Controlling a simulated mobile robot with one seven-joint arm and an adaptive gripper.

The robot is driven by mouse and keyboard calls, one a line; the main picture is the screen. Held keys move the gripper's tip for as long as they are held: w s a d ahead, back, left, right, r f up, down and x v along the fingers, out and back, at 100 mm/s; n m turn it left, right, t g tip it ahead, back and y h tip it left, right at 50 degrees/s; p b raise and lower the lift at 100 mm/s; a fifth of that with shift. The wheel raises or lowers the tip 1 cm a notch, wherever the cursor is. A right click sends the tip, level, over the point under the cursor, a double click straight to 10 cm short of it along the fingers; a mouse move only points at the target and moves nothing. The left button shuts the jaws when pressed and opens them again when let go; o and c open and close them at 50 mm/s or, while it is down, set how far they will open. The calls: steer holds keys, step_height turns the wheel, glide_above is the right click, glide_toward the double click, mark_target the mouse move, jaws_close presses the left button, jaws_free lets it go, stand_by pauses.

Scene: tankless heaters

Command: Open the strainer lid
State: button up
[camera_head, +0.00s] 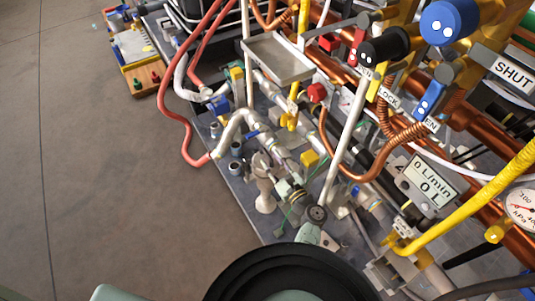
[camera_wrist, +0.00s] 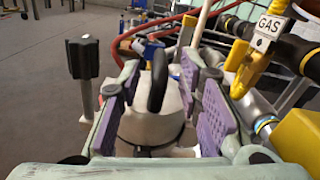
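In the wrist view a pale grey domed part with a dark band near its base, which looks like the strainer lid (camera_wrist: 150,125), lies between my fingers. A black loop handle (camera_wrist: 159,80) stands up from it. My gripper (camera_wrist: 163,78) is open, with one purple-padded finger on each side of the dome and loop. I cannot tell whether either pad touches them. In the head view only a pale green part of my gripper (camera_head: 308,233) shows beside the pipework, and my dark arm hides what is below. I cannot pick out the lid clearly there.
A black knob on a pale stem (camera_wrist: 84,60) stands left of my gripper. A yellow handle tagged GAS (camera_wrist: 242,68) and a yellow block (camera_wrist: 298,136) are close on the right. Dense pipes surround the gripper. Open floor (camera_head: 100,190) lies to the left.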

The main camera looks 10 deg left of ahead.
steer(key=shift+x, duration=1.7)
jaws_close()
